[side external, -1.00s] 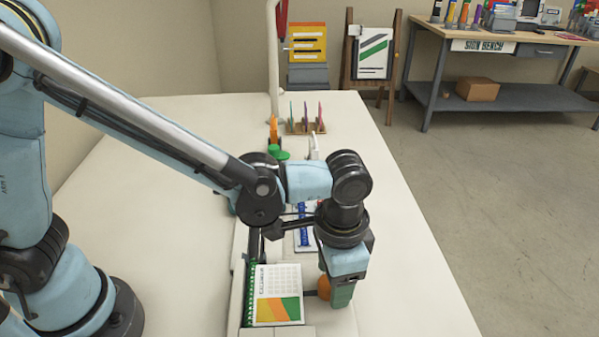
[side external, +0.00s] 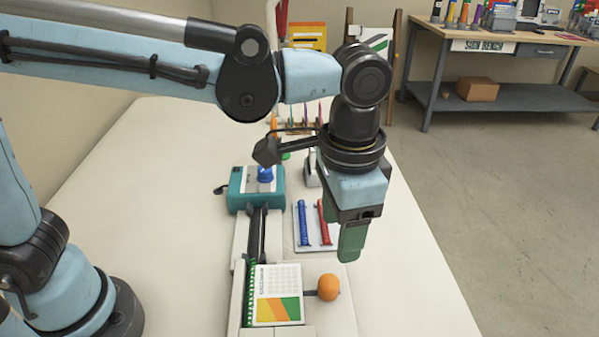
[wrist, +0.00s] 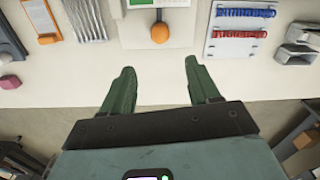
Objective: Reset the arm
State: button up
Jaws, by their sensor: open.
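My gripper (side external: 351,242) hangs above the right side of the white table with its green fingers pointing down. In the wrist view my gripper (wrist: 158,88) shows two green fingers spread apart with nothing between them. An orange ball-shaped knob (side external: 328,287) on a short dark stem sits below and left of the fingers, apart from them. The knob also shows in the wrist view (wrist: 160,33), beyond the fingertips.
A calendar sheet (side external: 279,293) with a green spiral edge lies left of the knob. A teal device (side external: 241,189) with a blue knob stands behind it. The table's right edge is clear.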

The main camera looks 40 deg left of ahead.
jog(key=shift+r, duration=0.2)
jog(key=shift+a, duration=0.1)
jog(key=a+f+n+t, duration=0.1)
jog(key=a+n+t, duration=0.2)
jog(key=a, duration=0.9)
jog(key=s+a+f+n+t, duration=0.1)
jog(key=a+n+t, duration=0.3)
jog(key=a, duration=0.8)
jog(key=shift+s+f, duration=0.15)
jog(key=shift+f, duration=0.2)
